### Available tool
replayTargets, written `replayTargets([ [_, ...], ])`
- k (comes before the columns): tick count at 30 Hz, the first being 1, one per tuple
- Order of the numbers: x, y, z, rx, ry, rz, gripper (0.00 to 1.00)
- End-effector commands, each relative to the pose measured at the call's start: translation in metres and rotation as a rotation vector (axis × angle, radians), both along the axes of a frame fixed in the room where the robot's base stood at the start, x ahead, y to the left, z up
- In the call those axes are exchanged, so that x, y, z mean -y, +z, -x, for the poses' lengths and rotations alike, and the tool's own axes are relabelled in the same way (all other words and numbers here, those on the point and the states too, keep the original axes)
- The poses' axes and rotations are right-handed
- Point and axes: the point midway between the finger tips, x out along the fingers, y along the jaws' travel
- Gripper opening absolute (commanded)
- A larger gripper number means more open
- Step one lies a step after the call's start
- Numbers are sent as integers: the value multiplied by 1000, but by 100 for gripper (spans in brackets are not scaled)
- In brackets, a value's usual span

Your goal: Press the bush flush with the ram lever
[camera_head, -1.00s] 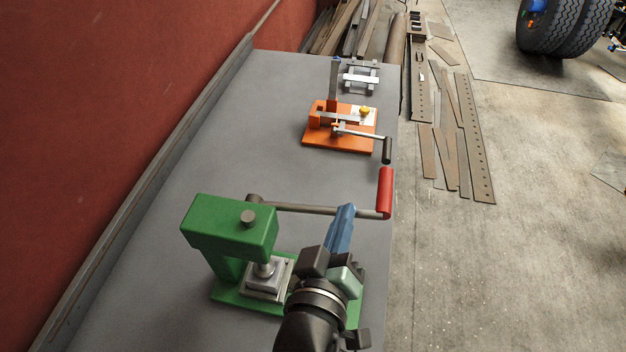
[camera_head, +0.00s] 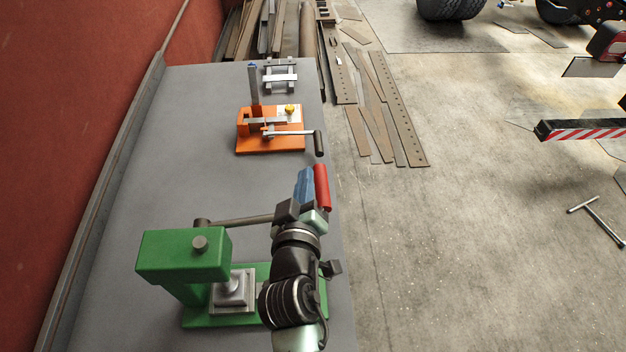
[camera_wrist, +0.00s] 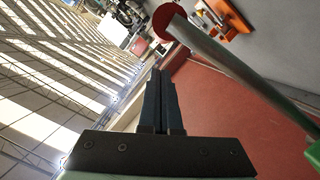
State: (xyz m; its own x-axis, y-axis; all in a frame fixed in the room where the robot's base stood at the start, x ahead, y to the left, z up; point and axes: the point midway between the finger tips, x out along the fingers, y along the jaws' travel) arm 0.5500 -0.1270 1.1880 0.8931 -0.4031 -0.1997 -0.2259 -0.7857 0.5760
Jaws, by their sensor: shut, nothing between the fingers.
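The green press (camera_head: 185,250) stands on the near part of the bench. Its ram lever (camera_head: 250,219) reaches out to the right and ends in a red handle (camera_head: 322,188). Below the press head is a grey stepped block (camera_head: 246,302) with a silver round part; I cannot tell the bush from the ram there. My gripper (camera_head: 305,180) has blue fingers, shut and empty, just left of the red handle; contact is unclear. In the wrist view the shut fingers (camera_wrist: 160,98) point ahead, with the lever rod (camera_wrist: 235,70) and red handle end (camera_wrist: 165,22) beyond and to the right.
An orange fixture (camera_head: 255,142) with a black-handled lever stands farther along the grey bench (camera_head: 150,160). A small metal frame (camera_head: 281,78) is behind it. A red wall (camera_head: 70,120) borders the left. Metal strips lie on the floor to the right.

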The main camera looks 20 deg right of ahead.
Motion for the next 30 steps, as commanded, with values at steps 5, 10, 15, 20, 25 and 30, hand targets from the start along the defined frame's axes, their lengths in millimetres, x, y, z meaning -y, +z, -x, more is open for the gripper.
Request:
replayTargets([
  [5,11,-16,4,-2,-1,0,0],
  [10,14,-21,5,0,1,-1,0],
  [15,14,-22,5,1,0,-1,0],
  [20,14,-24,5,1,0,-1,0],
  [25,19,-48,7,1,-1,-5,0],
  [30,23,-77,8,26,-1,-90,0],
])
